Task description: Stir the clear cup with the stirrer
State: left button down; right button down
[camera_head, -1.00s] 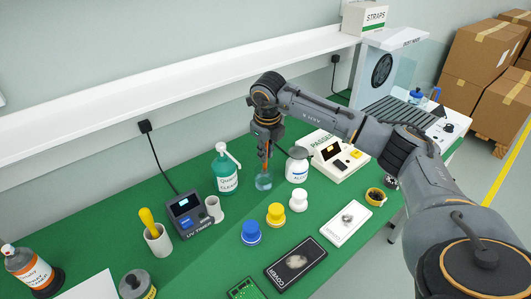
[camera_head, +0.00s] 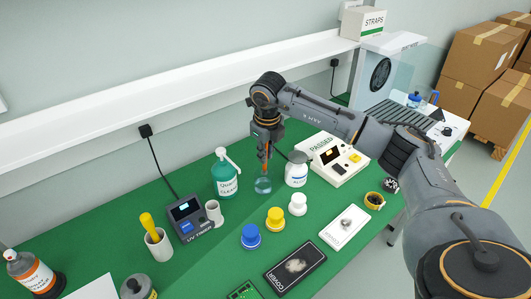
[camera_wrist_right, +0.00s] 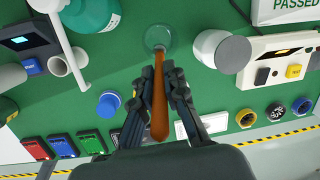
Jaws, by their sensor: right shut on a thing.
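The clear cup (camera_head: 263,185) stands on the green bench, in front of the green-and-white pump bottle. In the right wrist view the clear cup (camera_wrist_right: 158,37) is at the top centre. My right gripper (camera_head: 266,150) points down above the cup and is shut on the stirrer. The stirrer (camera_wrist_right: 159,105) is an orange-brown rod that runs from between the fingers toward the cup. Its far end reaches the cup's opening; how deep it sits I cannot tell. My left gripper is not in view.
A green pump bottle (camera_head: 225,178) and a white bottle (camera_head: 296,170) stand close on either side of the cup. Blue (camera_head: 251,235), yellow (camera_head: 275,217) and white (camera_head: 298,203) capped pieces stand in front. The UV timer (camera_head: 190,217) is to the left.

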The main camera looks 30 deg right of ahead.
jog(key=shift+r+p, duration=1.6)
jog(key=shift+r, duration=1)
